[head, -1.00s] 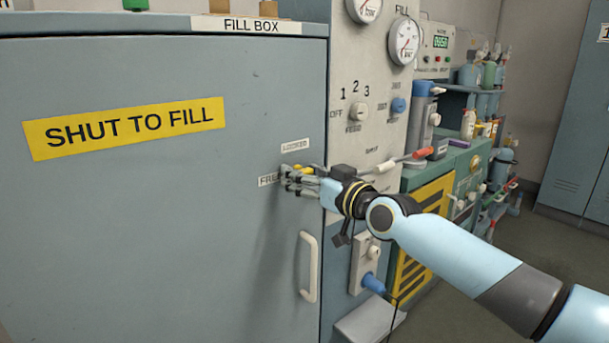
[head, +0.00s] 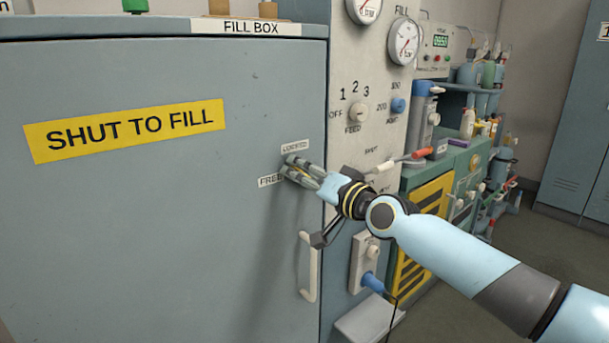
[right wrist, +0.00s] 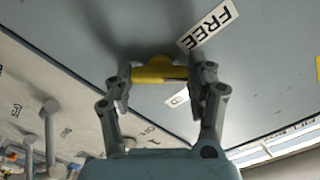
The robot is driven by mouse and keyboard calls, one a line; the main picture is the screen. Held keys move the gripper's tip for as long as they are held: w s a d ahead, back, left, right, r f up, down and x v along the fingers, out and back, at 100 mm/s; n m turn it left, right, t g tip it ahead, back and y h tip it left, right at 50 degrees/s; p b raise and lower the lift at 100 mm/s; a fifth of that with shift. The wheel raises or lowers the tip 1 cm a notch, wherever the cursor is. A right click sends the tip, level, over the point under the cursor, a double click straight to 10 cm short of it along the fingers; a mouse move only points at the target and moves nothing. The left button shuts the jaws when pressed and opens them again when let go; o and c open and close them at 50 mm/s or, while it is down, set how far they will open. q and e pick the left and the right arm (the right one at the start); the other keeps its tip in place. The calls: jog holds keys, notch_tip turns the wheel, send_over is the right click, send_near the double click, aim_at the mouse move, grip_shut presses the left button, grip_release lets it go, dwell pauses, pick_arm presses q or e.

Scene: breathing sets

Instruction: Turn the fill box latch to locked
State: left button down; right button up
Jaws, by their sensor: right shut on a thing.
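The fill box door (head: 150,220) is closed, with a yellow SHUT TO FILL sign. At its right side are the LOCKED label (head: 295,146) and, lower left of it, the FREE label (head: 270,181). My right gripper (head: 291,166) is at the door between these labels. In the right wrist view the yellow latch (right wrist: 160,70) lies between the fingers, which are shut on it. Its bar is slanted relative to the FREE lettering (right wrist: 207,26). A finger partly covers the other label. In the head view the fingers hide the latch. My left gripper is not in view.
A white door handle (head: 309,268) is below my right gripper. To the right, a panel (head: 350,135) carries gauges and knobs, with a blue plug (head: 373,283) low down. A cluttered green bench (head: 455,160) stands beyond it.

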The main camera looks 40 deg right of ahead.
aim_at(295, 125)
jog(key=shift+m, duration=0.4)
jog(key=o, duration=1.2)
notch_tip(295, 125, up, 10)
jog(key=shift+f, duration=0.1)
dwell(0.4)
